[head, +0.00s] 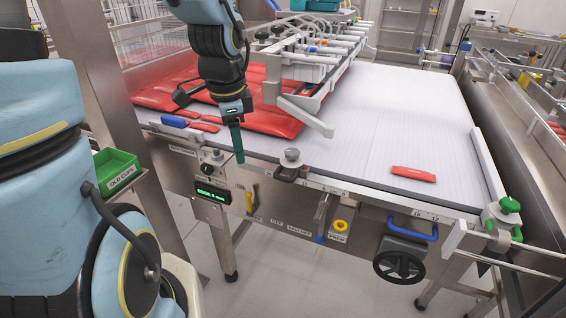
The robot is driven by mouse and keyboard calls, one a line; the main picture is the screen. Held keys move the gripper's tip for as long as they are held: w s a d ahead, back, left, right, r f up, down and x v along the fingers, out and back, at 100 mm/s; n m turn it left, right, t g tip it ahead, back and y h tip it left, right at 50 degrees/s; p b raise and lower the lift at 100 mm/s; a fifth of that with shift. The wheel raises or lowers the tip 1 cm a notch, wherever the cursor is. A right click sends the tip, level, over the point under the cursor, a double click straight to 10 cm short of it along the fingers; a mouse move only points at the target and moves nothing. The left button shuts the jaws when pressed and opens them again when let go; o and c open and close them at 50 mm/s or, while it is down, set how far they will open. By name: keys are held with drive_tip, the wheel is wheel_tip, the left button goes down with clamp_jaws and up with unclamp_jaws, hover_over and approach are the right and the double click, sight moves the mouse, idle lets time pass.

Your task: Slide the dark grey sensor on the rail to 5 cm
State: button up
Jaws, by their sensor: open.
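The dark grey sensor (286,174), with a round grey knob on top, sits on the rail (365,200) along the front edge of the white table. The rail carries a printed scale; most of its numbers are too small to read, so the sensor's exact position cannot be told. My gripper (239,157) points down, left of the sensor and apart from it, in front of the table edge. Its teal fingers overlap from this side, and nothing shows between them. It is open.
Red pouches (270,118) lie behind my gripper, under the picker frame (305,65). A red packet (413,174) lies on the belt at right. A blue handle (412,228), handwheel (399,266) and yellow knob (341,226) stick out below the rail.

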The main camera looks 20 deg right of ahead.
sight(282, 177)
drive_tip(key=s+d+r+m, duration=0.2)
drive_tip(key=s+d+m, duration=0.1)
drive_tip(key=d+m, duration=0.5)
drive_tip(key=f, duration=0.3)
drive_tip(key=w+d+f, duration=0.1)
drive_tip(key=f, duration=0.3)
drive_tip(key=f+b, duration=0.1)
drive_tip(key=f, duration=0.2)
drive_tip(key=shift+w+d+f, duration=0.15)
drive_tip(key=shift+w+f, duration=0.15)
clamp_jaws()
idle(0.6)
